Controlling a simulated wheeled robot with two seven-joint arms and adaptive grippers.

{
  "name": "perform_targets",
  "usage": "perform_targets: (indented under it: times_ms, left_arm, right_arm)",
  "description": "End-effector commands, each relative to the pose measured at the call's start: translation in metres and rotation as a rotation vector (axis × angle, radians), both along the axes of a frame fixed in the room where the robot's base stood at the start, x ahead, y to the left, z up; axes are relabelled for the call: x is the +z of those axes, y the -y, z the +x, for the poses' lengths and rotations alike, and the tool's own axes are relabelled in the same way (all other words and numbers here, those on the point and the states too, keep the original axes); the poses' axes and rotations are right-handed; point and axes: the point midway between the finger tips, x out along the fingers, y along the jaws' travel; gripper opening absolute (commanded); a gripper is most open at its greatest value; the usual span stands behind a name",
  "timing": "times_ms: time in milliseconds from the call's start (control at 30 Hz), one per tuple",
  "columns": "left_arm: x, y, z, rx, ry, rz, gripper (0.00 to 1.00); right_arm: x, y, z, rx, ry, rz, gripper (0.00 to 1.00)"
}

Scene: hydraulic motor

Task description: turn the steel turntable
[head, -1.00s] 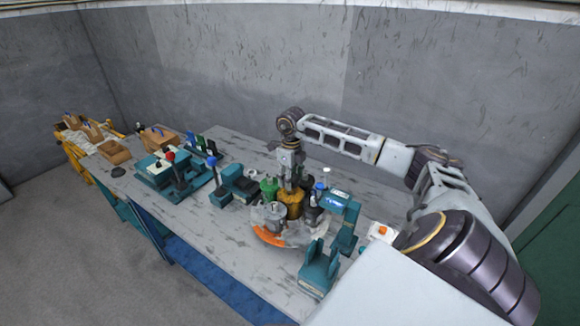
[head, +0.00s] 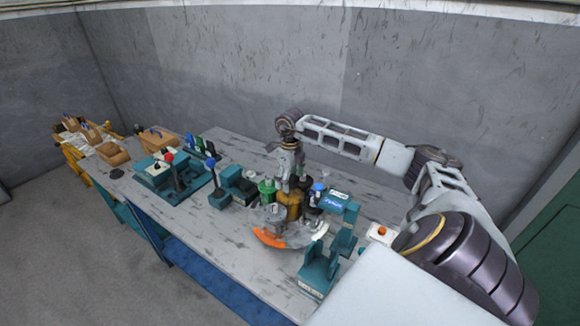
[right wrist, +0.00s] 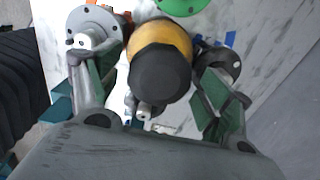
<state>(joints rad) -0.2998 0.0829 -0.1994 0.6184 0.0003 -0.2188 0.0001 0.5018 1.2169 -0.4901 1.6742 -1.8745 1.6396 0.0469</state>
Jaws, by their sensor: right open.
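The steel turntable (head: 294,243) is a low round plate near the front edge of the bench, with an orange segment (head: 268,237) on its near left rim. Parts stand on it: a gold cylinder (head: 291,207), a green part (head: 267,190) and a grey flanged part (head: 270,216). My right gripper (head: 292,183) points down over the turntable, at the gold cylinder. In the right wrist view its open fingers (right wrist: 160,92) stand on either side of the dark-capped gold cylinder (right wrist: 160,55), apart from its cap. Grey flanged parts are close by both fingers. My left gripper is out of view.
A teal bracket (head: 318,268) and a teal machine (head: 338,201) stand close to the turntable's right. A box with an orange button (head: 381,232) is farther right. Teal fixtures (head: 178,182) and a wooden tray (head: 112,153) are at the left. The bench front left of the turntable is clear.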

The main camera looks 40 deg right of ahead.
Motion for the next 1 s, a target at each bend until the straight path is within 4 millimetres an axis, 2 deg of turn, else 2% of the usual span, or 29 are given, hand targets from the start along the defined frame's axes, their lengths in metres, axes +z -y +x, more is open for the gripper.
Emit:
perform_targets:
  times_ms: [267, 800, 1000]
  left_arm:
    - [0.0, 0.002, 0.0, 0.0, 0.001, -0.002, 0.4]
    - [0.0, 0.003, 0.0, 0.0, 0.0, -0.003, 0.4]
    - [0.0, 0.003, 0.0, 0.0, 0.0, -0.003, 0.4]
  right_arm:
    - [0.017, 0.0, 0.001, 0.0, 0.003, 0.0, 0.79]
    - [0.089, 0.0, 0.001, -0.001, 0.003, 0.001, 0.79]
    - [0.108, 0.0, 0.001, 0.0, 0.002, -0.001, 0.79]
